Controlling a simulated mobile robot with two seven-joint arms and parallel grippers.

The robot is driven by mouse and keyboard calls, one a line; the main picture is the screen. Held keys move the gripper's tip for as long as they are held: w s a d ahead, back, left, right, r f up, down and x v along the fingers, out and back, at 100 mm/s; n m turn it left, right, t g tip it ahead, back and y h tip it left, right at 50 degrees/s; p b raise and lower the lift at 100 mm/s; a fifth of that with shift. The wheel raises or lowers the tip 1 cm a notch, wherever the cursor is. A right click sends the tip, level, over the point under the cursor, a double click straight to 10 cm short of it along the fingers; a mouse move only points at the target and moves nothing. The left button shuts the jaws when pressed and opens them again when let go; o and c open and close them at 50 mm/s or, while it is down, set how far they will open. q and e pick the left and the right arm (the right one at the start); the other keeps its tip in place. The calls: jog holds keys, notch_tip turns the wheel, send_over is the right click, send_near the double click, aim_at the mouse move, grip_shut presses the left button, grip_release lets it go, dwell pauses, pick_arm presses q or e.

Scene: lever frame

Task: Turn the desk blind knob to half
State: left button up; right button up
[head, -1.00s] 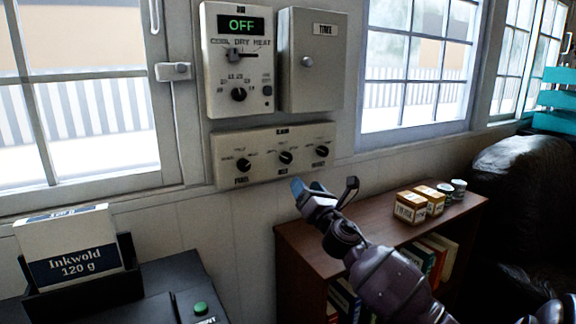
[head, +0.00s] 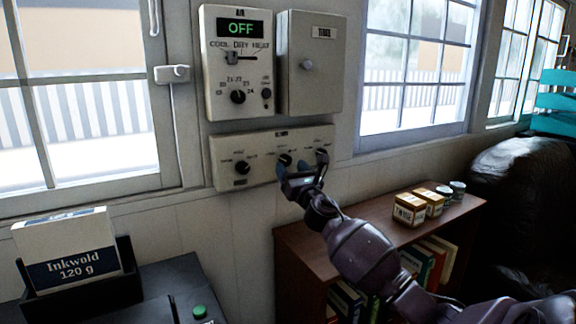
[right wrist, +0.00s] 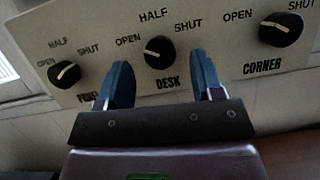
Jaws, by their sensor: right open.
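The blind panel (head: 225,165) is a cream box low on the wall with three black knobs. The middle one, the desk knob (right wrist: 159,52), sits above the label DESK, with OPEN at its left, HALF above and SHUT at its right. Its pale mark appears to lie on the left, toward OPEN. In the head view the desk knob (head: 285,160) is partly covered by my gripper. My right gripper (right wrist: 164,80) is open, its blue fingers below and to either side of the desk knob, apparently not touching it. It also shows in the head view (head: 301,170). My left gripper is out of view.
The corner knob (right wrist: 281,28) is right of the desk knob, another knob (right wrist: 65,74) left. Above are the air control box (head: 222,85) reading OFF and a closed grey box (head: 325,80). A brown bookshelf (head: 345,225) stands below right, with small boxes on top.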

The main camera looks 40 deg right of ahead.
aim_at(285, 160)
jog(key=shift+x, duration=1.15)
jog(key=c, duration=0.9)
